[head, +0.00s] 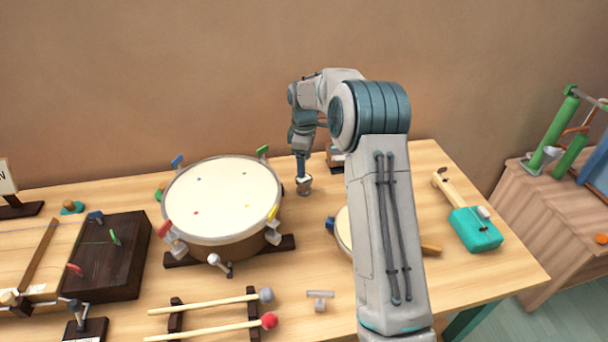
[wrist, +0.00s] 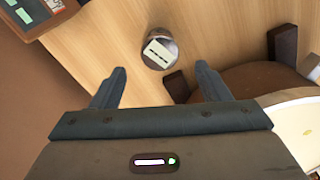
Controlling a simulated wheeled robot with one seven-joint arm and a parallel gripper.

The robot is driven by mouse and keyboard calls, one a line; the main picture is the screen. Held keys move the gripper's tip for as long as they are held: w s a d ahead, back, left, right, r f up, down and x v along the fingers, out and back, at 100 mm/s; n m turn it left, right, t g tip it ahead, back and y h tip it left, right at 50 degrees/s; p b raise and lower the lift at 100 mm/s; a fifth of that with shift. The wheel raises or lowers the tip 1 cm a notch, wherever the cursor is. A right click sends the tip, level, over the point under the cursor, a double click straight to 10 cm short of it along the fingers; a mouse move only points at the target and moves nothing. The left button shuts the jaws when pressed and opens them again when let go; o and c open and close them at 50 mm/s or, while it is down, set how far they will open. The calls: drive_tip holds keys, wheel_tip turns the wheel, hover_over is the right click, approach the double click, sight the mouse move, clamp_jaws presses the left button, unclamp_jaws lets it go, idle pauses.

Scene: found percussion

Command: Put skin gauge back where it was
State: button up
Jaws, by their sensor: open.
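A small round grey metal piece with a pale, dark-marked top face, which looks like the skin gauge (wrist: 160,48), stands on the table beside the drum in the wrist view. In the head view the gauge (head: 304,186) is just right of the big drum (head: 223,200), right below my gripper (head: 302,170). In the wrist view my gripper (wrist: 160,72) is open, its two fingers apart, with the gauge ahead of the gap between them and nothing held. Whether a finger touches it cannot be told.
The drum's dark stand and rim hardware are close to the gauge. Mallets (head: 215,316) lie on a rack in front, near a small grey T-shaped key (head: 320,300). A smaller drum (head: 343,230) is partly hidden by my arm.

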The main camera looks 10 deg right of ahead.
drive_tip(key=s+r+m+t, duration=0.1)
drive_tip(key=s+r+m, duration=0.3)
drive_tip(key=s+r, duration=0.4)
drive_tip(key=s+r+m+t, duration=0.1)
drive_tip(key=s+r+m, duration=0.2)
drive_tip(key=s+r, duration=0.55)
drive_tip(key=s+f+m, duration=0.2)
drive_tip(key=s+m, duration=0.1)
drive_tip(key=s, duration=0.7)
drive_tip(key=s+f+m, duration=0.3)
drive_tip(key=s, duration=0.8)
drive_tip(key=shift+f+m+t, duration=0.2)
drive_tip(key=shift+m+t, duration=0.2)
drive_tip(key=shift+p+v, duration=0.75)
drive_tip(key=shift+v, duration=0.05)
drive_tip(key=shift+w, duration=0.2)
